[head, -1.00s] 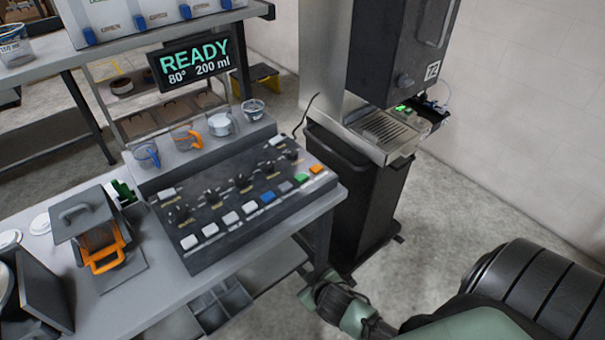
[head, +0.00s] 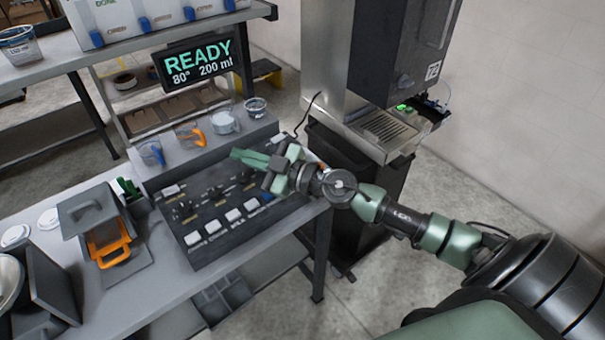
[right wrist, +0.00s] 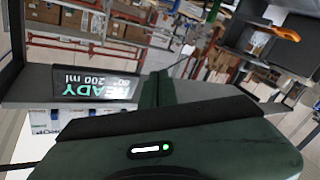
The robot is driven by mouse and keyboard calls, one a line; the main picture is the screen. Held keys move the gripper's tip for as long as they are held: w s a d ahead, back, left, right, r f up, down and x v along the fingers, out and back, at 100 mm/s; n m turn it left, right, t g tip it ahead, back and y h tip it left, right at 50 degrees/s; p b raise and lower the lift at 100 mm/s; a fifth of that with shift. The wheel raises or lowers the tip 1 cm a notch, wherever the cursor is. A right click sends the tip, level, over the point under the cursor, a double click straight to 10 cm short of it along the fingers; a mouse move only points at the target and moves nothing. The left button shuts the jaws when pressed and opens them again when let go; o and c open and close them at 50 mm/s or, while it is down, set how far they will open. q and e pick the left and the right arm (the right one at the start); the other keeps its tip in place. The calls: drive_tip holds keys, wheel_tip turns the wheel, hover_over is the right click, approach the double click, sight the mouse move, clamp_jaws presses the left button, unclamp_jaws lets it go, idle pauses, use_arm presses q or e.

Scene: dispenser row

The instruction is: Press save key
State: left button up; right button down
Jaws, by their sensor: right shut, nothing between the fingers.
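The dark control panel (head: 205,222) lies sloped on the grey table, with several knobs and a front row of keys. White keys (head: 215,227) show at the left of that row, and a blue key is partly covered at its right. I cannot read which key is marked save. My right gripper (head: 236,154) is shut and empty, above the panel's right rear part, its fingers pointing left. Gripper and wrist hide the keys at the right end. In the right wrist view the shut fingers (right wrist: 158,90) show beyond the green gripper body. My left gripper is not in view.
A display (head: 197,63) behind the panel reads READY, 80°, 200 ml. Several cups stand on the panel's rear ledge, including one with an orange handle (head: 190,135). A dispenser with a drip tray (head: 385,130) stands at right.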

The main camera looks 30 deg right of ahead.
drive_tip(key=d+f+g+h, duration=0.2)
drive_tip(key=d+g+h, duration=0.1)
drive_tip(key=d, duration=0.5)
drive_tip(key=w+d+f+g+h, duration=0.1)
drive_tip(key=d+f+g+h, duration=0.1)
drive_tip(key=d, duration=0.7)
drive_tip(key=shift+d+g+h, duration=0.2)
drive_tip(key=shift+g+h, duration=0.7)
drive_tip(key=shift+f, duration=0.15)
wheel_tip(320, 180, down, 8)
drive_tip(key=b, duration=0.4)
drive_tip(key=shift+r, duration=0.25)
drive_tip(key=shift+f+b, duration=0.6)
drive_tip(key=shift+f, duration=0.1)
drive_tip(key=shift+f+b, duration=0.3)
